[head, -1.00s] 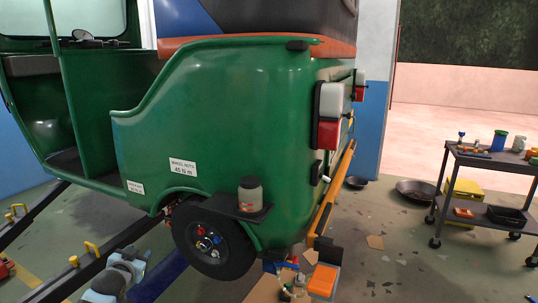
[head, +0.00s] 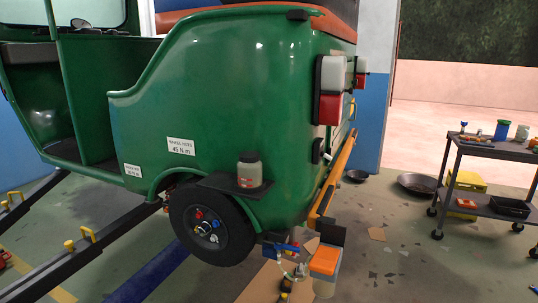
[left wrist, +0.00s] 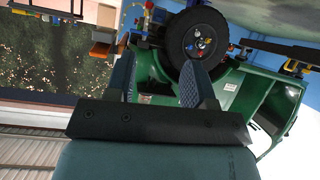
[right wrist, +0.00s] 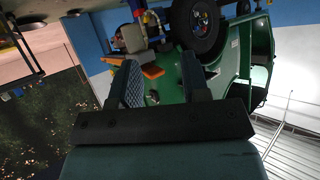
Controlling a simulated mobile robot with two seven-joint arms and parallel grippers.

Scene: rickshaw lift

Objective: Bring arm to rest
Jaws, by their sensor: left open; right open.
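My left gripper (left wrist: 158,62) is open in the left wrist view, with nothing between its two ribbed fingers. My right gripper (right wrist: 161,60) is open and empty in the right wrist view. Neither gripper shows in the head view now. The green rickshaw (head: 190,90) stands in the head view with its rear wheel (head: 212,228) in sight. The wheel also shows upside down beyond the left fingers (left wrist: 197,40) and at the top of the right wrist view (right wrist: 200,22). Both grippers are apart from the rickshaw.
A jar (head: 249,170) stands on a dark shelf by the rickshaw's side. A container with an orange top (head: 326,260) stands behind the wheel. A tool cart (head: 495,150) is at the right. Dark rails (head: 85,255) run at the left. Floor between container and cart is mostly clear.

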